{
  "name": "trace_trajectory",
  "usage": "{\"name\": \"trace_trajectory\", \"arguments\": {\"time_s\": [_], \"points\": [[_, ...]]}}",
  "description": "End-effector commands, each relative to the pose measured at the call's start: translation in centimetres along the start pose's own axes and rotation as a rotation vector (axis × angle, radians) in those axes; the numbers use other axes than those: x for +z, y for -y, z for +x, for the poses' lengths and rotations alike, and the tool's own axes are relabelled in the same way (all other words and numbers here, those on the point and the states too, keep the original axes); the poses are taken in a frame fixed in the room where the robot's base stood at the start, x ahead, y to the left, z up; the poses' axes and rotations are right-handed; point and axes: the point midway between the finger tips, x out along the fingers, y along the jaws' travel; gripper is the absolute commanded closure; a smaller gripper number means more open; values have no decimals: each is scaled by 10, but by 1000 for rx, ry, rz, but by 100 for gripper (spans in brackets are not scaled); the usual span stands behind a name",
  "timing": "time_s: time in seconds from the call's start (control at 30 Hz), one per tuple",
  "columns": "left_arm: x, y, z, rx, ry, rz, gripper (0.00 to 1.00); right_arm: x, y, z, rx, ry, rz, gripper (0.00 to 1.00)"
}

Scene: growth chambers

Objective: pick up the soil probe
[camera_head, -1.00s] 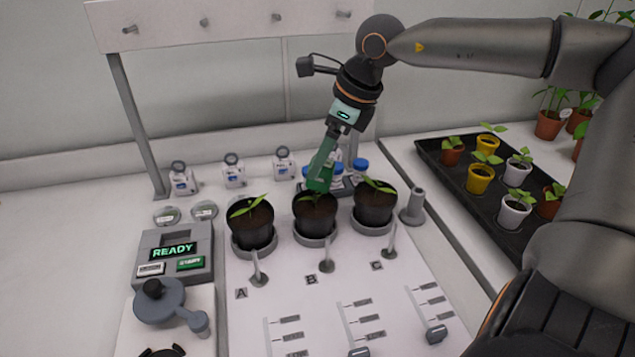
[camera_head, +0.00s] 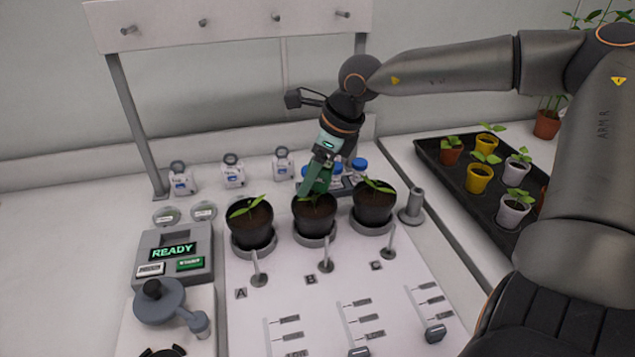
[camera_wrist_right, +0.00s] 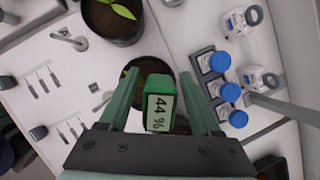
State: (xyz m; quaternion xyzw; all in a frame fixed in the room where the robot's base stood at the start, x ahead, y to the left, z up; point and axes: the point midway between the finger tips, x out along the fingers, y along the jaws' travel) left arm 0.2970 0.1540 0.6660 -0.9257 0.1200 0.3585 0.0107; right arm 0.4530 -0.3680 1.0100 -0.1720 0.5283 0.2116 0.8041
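The soil probe (camera_wrist_right: 161,108) is a green block with a small display reading 44 %. In the wrist view it stands over the middle pot's soil, between the two green fingers of my right gripper (camera_wrist_right: 162,82). Gaps show between the probe and the fingers, so the gripper looks open around it. In the head view my right gripper (camera_head: 316,182) reaches down over the middle pot (camera_head: 314,216), and its fingers largely hide the probe. How deep the probe sits in the soil is hidden. My left gripper is not in view.
Potted seedlings (camera_head: 251,224) and (camera_head: 374,206) flank the middle pot closely. Blue-capped bottles (camera_wrist_right: 229,92) stand in a rack just behind. A grey upright holder (camera_head: 412,207) is at the right. A device reading READY (camera_head: 174,253) is at the left.

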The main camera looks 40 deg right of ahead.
Motion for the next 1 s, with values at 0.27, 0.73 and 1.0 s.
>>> {"name": "trace_trajectory", "arguments": {"time_s": [0.27,0.73,1.0], "points": [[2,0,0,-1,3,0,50,0,0,0,0,0,0,68],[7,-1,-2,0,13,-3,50,0,0,0,0,0,0,100],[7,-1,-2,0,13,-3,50,1,0,-2,-1,1,0,100]]}}
